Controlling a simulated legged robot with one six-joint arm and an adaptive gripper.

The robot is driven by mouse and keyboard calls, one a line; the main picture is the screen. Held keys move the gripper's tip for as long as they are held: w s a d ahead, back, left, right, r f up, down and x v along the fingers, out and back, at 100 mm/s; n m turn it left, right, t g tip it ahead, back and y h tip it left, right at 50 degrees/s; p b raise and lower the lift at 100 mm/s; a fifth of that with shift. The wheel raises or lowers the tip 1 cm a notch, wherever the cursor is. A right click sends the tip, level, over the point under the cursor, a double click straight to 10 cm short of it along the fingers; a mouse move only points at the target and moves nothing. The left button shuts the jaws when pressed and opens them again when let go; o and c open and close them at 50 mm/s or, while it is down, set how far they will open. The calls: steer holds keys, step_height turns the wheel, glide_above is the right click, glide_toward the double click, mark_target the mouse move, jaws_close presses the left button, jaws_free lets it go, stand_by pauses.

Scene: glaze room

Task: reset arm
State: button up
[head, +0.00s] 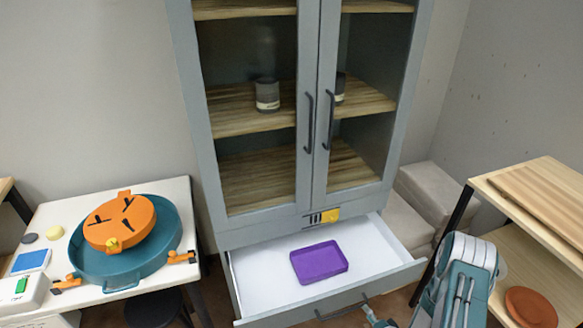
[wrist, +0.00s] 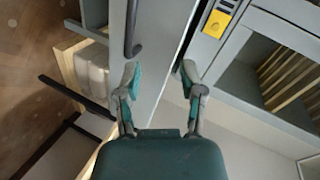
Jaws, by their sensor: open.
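My gripper (wrist: 161,78) is open in the wrist view, with its two teal-and-grey fingers apart and nothing between them. Beyond the left finger is a dark bar handle (wrist: 133,32) on a pale grey front. In the head view my arm comes in at the lower right, and a small teal part of it shows by the front of the open drawer (head: 385,292). Whether the fingers touch the drawer front cannot be told. A purple tray (head: 319,262) lies inside the drawer.
A grey cabinet (head: 190,100) with shut glass doors stands above the drawer and holds grey cups (head: 267,96). A white table (head: 60,205) at left bears a teal basin (head: 165,250) and an orange disc (head: 125,222). A wooden shelf (head: 545,185) with a terracotta dish (head: 531,308) is at right.

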steer(key=w+d+r+n+g+h, duration=0.1)
steer(key=w+d+r+n, duration=0.15)
steer(key=w+r, duration=0.35)
step_height(320, 180, up, 25)
steer(key=s+a+n+g+h, duration=0.1)
steer(key=n+g+h, duration=0.2)
steer(key=n+h, duration=0.1)
steer(key=s+a+r+n+g, duration=0.2)
steer(key=s+a+r, duration=0.4)
steer(key=s+r, duration=0.55)
steer(key=s+a+r+n, duration=0.1)
steer(key=s+a+r, duration=0.1)
steer(key=s, duration=0.5)
steer(key=s+a+r+n+g, duration=0.1)
steer(key=s+a+r, duration=0.2)
steer(key=s, duration=0.3)
steer(key=shift+s+y, duration=0.4)
